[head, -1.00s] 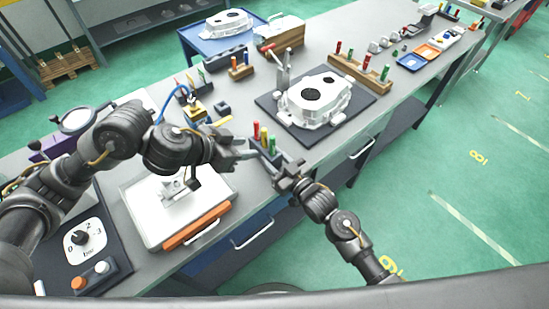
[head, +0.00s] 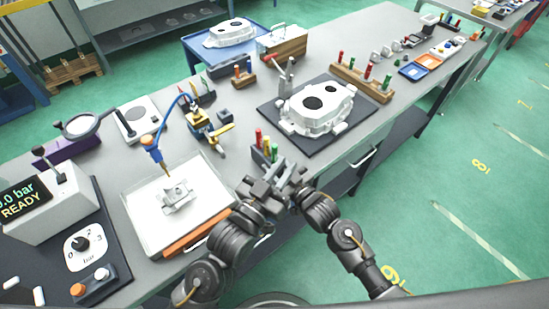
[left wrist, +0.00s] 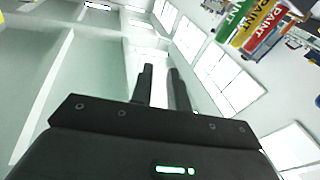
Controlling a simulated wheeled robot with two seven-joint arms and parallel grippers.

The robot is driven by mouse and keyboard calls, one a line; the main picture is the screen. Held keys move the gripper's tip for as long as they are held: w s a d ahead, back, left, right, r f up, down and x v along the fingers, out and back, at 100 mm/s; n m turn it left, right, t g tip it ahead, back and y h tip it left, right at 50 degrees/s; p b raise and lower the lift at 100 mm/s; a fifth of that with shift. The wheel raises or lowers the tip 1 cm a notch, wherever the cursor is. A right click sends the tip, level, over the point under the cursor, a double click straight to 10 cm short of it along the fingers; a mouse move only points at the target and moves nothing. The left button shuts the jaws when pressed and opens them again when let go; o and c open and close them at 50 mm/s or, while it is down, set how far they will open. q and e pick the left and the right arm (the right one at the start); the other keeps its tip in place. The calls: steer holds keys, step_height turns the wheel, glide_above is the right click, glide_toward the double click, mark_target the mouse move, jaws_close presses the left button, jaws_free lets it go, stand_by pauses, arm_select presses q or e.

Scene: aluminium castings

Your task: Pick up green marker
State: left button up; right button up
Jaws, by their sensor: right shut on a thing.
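The green marker (head: 274,153) stands in a small grey holder (head: 262,159) at the bench's front edge, with a red and a yellow marker beside it. In the left wrist view the green marker (left wrist: 233,17) is at the upper right, partly cut off. My right gripper (head: 287,176) is shut at the holder's near end; it appears to grip the holder, but the contact is partly hidden. My left gripper (head: 268,186) is just in front of the holder, close to the right gripper. Its fingers (left wrist: 160,84) are apart with a narrow empty gap, away from the markers.
A white tray (head: 150,228) with an orange handle lies left of the holder. A white casting (head: 318,108) sits on a dark mat behind right. A wooden rack (head: 362,82) of red and green markers stands farther back. A blue-hosed tool (head: 152,150) stands over the tray.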

mark_target(273, 150)
arm_select(q)
steer(key=a+f+n+t+y, duration=0.2)
steer(key=a+f+n+y, duration=0.1)
steer(key=a+f+y, duration=0.25)
steer(key=x, duration=1.1)
steer(key=shift+w+d, duration=0.15)
steer(key=shift+d, duration=0.15)
steer(key=shift+c, duration=0.5)
jaws_close()
